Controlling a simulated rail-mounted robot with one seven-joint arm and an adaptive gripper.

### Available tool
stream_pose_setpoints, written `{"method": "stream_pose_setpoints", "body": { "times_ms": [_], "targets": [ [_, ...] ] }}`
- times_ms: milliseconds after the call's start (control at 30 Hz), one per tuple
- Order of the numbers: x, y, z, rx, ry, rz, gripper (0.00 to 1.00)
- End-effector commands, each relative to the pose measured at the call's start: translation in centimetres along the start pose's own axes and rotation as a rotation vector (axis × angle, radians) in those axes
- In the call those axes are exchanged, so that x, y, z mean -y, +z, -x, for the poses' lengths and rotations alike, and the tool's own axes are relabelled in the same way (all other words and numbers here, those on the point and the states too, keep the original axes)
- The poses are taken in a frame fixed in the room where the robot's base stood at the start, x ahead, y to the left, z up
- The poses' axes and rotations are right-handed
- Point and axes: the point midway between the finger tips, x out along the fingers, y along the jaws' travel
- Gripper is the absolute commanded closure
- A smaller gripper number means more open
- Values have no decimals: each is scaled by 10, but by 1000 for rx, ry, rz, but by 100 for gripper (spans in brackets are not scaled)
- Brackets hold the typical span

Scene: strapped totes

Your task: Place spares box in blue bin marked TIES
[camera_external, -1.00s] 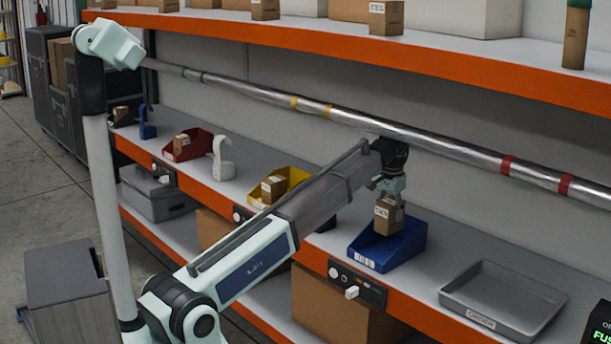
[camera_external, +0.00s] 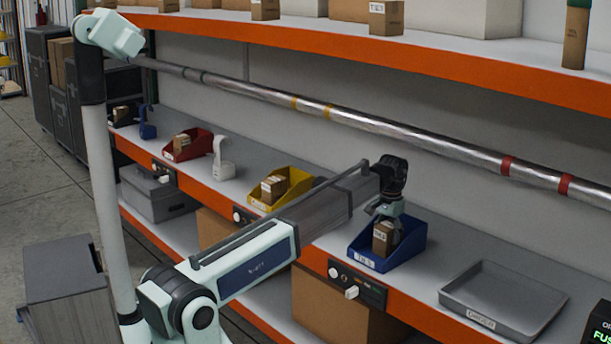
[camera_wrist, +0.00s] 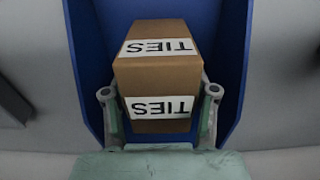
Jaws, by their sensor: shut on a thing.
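A small brown cardboard box (camera_external: 383,240) is held between the fingers of my gripper (camera_external: 384,216). In the wrist view the box (camera_wrist: 157,75) carries two white labels that read TIES, upside down in the picture. The blue bin (camera_external: 372,263) stands on the shelf with a white label on its front that appears to read TIES. The box is inside the bin's outline, low between its walls. In the wrist view the bin's blue walls (camera_wrist: 236,55) rise on both sides of the box. Whether the box touches the bin floor is hidden.
A grey tray (camera_external: 503,300) lies right of the blue bin. A yellow bin (camera_external: 300,184) and a red bin (camera_external: 198,142), each with a box, stand to the left. A metal pipe (camera_external: 450,149) runs behind and above my gripper. The upper shelf (camera_external: 500,75) overhangs.

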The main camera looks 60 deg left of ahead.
Motion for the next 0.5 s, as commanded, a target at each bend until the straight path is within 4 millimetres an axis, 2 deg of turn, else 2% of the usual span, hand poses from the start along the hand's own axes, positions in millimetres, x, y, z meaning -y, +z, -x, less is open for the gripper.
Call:
{"method": "stream_pose_setpoints", "body": {
  "times_ms": [67,100,167,500],
  "targets": [
    [0,0,-2,0,0,0,84],
    [0,0,-3,0,0,0,39],
    [0,0,-2,0,0,0,18],
    [0,0,-1,0,0,0,17]
  ]
}}
